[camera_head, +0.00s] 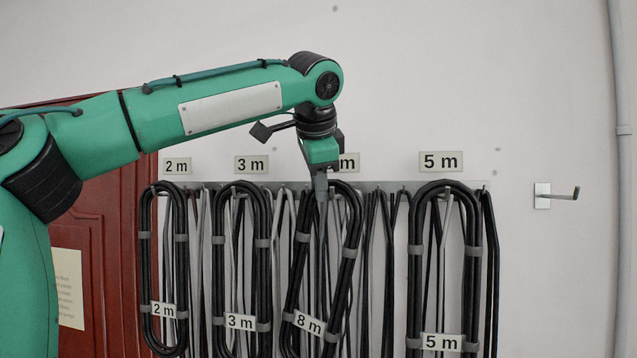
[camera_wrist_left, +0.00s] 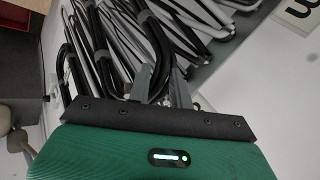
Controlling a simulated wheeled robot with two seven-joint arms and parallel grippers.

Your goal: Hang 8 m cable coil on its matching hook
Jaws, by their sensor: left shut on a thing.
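The 8 m cable coil (camera_head: 355,235) is a black loop with grey ties and an "8 m" tag (camera_head: 308,323). It is tilted, its top leaning right, in front of the hook rail (camera_head: 389,187). My left gripper (camera_head: 322,195) points down at the coil's top and is shut on it. In the left wrist view the fingers (camera_wrist_left: 162,92) close around black cable. A wall label ending in "m" (camera_head: 349,162) sits above the coil, its number hidden by my gripper. I cannot tell whether the coil touches a hook. My right gripper is out of view.
The 2 m coil (camera_head: 146,265) and 3 m coil (camera_head: 218,275) hang to the left, the 5 m coil (camera_head: 414,270) to the right, under matching labels. Loose black and grey cables hang between them. A separate wall hook (camera_head: 560,195) at far right is empty.

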